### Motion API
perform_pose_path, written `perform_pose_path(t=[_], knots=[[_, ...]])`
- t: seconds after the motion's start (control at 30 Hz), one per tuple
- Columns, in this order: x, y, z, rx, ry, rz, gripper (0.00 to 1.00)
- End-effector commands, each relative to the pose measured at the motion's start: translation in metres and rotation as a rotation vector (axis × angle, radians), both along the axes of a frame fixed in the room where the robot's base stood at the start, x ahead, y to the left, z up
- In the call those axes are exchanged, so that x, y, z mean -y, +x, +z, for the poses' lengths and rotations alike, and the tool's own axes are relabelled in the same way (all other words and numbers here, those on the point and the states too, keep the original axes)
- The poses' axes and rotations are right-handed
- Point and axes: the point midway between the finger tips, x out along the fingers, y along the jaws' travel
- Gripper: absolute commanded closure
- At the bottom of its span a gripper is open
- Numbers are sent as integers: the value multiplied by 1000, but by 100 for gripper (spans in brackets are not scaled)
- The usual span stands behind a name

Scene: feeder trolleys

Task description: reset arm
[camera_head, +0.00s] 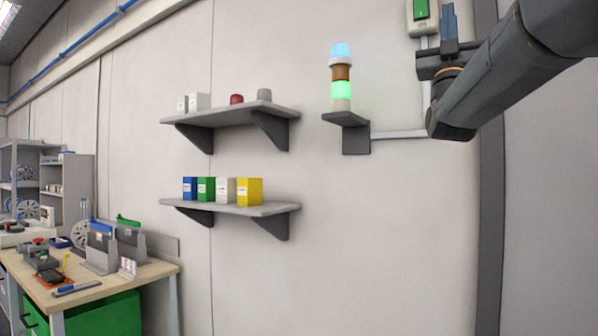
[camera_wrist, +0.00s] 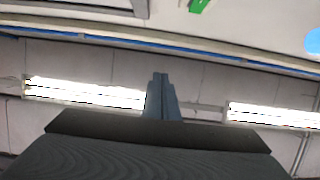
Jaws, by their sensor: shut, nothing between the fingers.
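My gripper (camera_wrist: 160,78) shows in the wrist view with its two fingers together and nothing between them. It points up past ceiling lights and the upper wall. In the head view my arm reaches in from the upper right, and my gripper (camera_head: 449,10) is raised at the top, in front of or beside a white box with a green switch (camera_head: 421,9). I cannot tell whether it touches the box.
A signal tower (camera_head: 341,80) with a lit green band stands on a wall bracket left of my arm. Two wall shelves (camera_head: 282,208) hold small boxes and caps. A cluttered workbench (camera_head: 150,272) stands at lower left. The wall at lower right is bare.

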Motion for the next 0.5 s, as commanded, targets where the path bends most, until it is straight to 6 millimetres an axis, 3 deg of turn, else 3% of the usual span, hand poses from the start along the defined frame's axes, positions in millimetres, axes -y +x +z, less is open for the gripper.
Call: perform_pose_path(t=[0.27,0.5], knots=[[-5,33,-31,-135,27,44,100],[-8,72,-78,-313,64,91,100]])
